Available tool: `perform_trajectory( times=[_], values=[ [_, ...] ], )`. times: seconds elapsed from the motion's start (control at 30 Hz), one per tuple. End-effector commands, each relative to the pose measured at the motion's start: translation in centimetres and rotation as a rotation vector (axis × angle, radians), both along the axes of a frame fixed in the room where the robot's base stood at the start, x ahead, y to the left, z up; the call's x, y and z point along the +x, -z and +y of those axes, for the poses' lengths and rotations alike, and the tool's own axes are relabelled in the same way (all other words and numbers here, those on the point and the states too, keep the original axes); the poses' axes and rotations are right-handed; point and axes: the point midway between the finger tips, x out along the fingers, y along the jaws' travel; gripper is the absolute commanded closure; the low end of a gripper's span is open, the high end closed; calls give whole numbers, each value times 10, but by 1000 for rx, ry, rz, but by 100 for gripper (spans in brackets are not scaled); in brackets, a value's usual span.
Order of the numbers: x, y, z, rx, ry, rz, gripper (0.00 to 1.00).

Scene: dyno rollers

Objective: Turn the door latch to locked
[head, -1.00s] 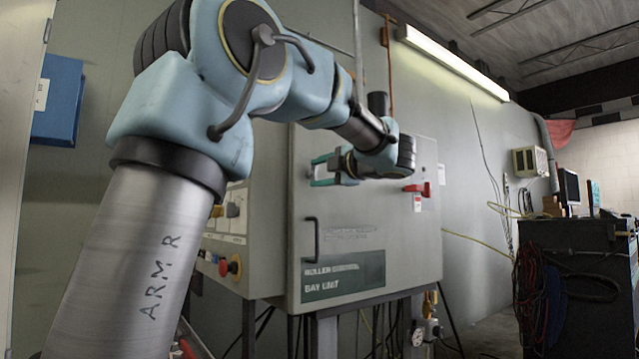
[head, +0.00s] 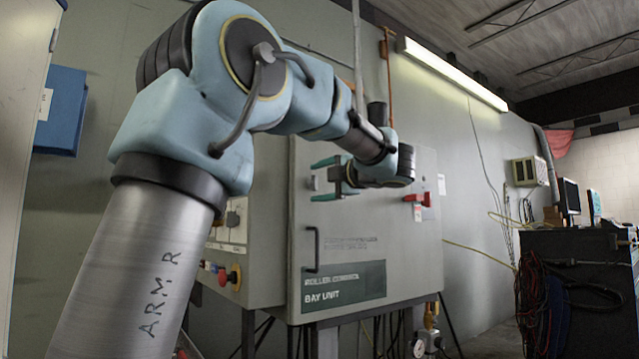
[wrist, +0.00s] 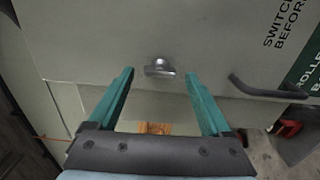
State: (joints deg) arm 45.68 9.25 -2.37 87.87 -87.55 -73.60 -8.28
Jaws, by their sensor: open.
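In the head view the latch (head: 314,183) is a small pale shape near the door's left edge. My gripper (head: 318,180) is open with teal fingers spread apart, in front of the door's upper left. The open fingers also show in the wrist view (wrist: 160,75), empty, one on each side of the latch. Contact with the door cannot be told.
A dark bar handle (head: 312,249) sticks out below the latch. A red switch handle (head: 417,199) is at the door's right. A control panel with a red button (head: 235,278) lies left of the door. A dark workbench (head: 575,290) stands at the right.

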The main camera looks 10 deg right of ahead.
Motion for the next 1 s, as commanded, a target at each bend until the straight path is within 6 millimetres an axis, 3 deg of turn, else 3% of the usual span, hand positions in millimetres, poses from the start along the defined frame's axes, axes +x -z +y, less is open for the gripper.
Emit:
perform_trajectory(
  times=[0.27, 0.7, 1.0],
  values=[
    [-5, 0, -3, 0, 2, 0, 18],
    [-76, 1, -37, 0, 4, 0, 18],
    [-98, 0, -46, 0, 1, 0, 18]
  ],
)
